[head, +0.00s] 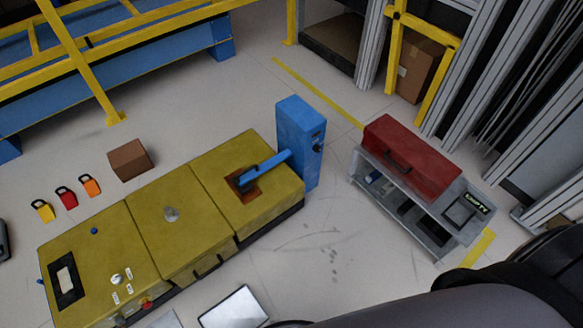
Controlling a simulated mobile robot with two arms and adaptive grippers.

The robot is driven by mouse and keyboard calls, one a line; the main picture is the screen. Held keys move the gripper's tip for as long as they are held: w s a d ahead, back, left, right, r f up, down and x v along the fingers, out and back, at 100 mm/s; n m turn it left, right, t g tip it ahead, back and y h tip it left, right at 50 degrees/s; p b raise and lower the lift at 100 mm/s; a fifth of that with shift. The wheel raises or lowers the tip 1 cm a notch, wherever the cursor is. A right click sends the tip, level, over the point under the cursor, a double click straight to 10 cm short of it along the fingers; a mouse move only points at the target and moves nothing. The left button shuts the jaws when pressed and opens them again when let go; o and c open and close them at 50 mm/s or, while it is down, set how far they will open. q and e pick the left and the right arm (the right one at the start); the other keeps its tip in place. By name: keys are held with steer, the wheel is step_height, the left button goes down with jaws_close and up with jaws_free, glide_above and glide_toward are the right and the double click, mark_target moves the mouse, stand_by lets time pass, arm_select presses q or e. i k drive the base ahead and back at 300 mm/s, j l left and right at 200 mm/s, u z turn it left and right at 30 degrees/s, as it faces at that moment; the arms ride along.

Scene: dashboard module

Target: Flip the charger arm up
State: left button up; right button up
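The charger arm (265,167) is a blue bar reaching from the blue charger post (300,138) down and left over the yellow dashboard module (175,222). It is low and slightly slanted. The blue post stands upright at the module's far right end. Neither of my grippers shows in the head view. Only dark parts of my own body show at the bottom right.
A grey cart with a red toolbox (412,158) stands right of the post. A brown carton (130,160) and several coloured padlock-shaped items (67,198) lie behind the module. A light panel (233,308) is in front. Bare floor (315,235) lies between module and cart.

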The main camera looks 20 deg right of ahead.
mark_target(242, 181)
steer(key=z, duration=0.25)
steer(key=l+u, duration=0.2)
steer(key=l, duration=0.25)
steer(key=k+l+u, duration=0.2)
steer(key=l, duration=0.2)
steer(key=i+l+u, duration=0.4)
steer(key=l, duration=0.2)
steer(key=i+l+u, duration=0.6)
steer(key=i, duration=0.15)
